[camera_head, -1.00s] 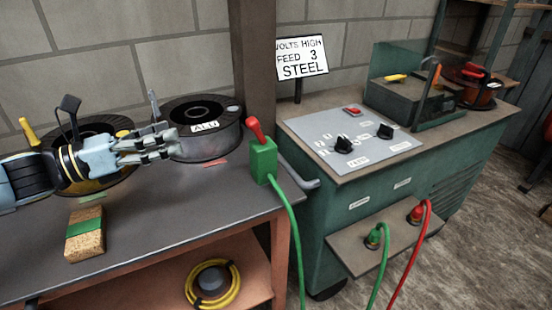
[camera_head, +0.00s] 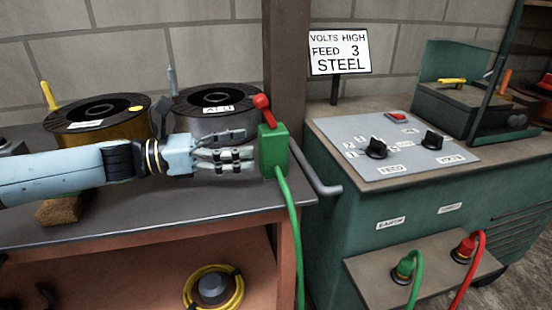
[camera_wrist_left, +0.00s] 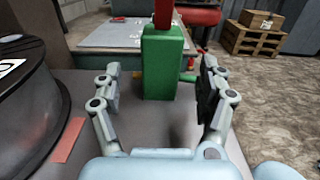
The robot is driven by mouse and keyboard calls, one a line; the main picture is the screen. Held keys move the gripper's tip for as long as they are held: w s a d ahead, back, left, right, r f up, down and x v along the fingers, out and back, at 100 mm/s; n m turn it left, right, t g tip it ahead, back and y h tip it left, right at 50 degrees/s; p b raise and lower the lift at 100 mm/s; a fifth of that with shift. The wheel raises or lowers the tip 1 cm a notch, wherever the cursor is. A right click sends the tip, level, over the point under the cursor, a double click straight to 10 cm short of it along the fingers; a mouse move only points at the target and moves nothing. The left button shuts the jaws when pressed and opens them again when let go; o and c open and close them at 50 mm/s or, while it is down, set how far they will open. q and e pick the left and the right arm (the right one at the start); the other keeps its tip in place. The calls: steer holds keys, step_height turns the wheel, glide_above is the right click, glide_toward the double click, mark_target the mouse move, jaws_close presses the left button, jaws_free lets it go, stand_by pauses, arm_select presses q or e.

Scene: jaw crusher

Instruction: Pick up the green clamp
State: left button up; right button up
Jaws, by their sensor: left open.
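The green clamp (camera_head: 272,150) is a green block with a red lever on top, at the right end of the grey workbench (camera_head: 150,232). A green cable hangs from it over the bench edge. My left gripper (camera_head: 252,158) reaches in from the left, with its fingertips close to the clamp. In the left wrist view the clamp (camera_wrist_left: 163,62) stands upright ahead, between the two open fingers (camera_wrist_left: 160,85). I cannot tell whether a finger touches it. My right gripper is not in view.
Two wire spools, one yellow (camera_head: 98,118) and one dark (camera_head: 215,108), stand behind my arm. A sponge-like block (camera_head: 60,209) is partly hidden under my arm. A green machine cabinet (camera_head: 420,215) with a handle bar (camera_head: 318,172) stands to the right. A post (camera_head: 286,55) rises behind the clamp.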

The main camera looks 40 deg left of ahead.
mark_target(260, 141)
arm_select(q)
steer(key=x, duration=0.6)
steer(key=shift+w+d+r+b, duration=0.25)
steer(key=shift+d+r+b, duration=0.05)
steer(key=shift+b, duration=0.05)
steer(key=shift+c, duration=0.3)
jaws_close()
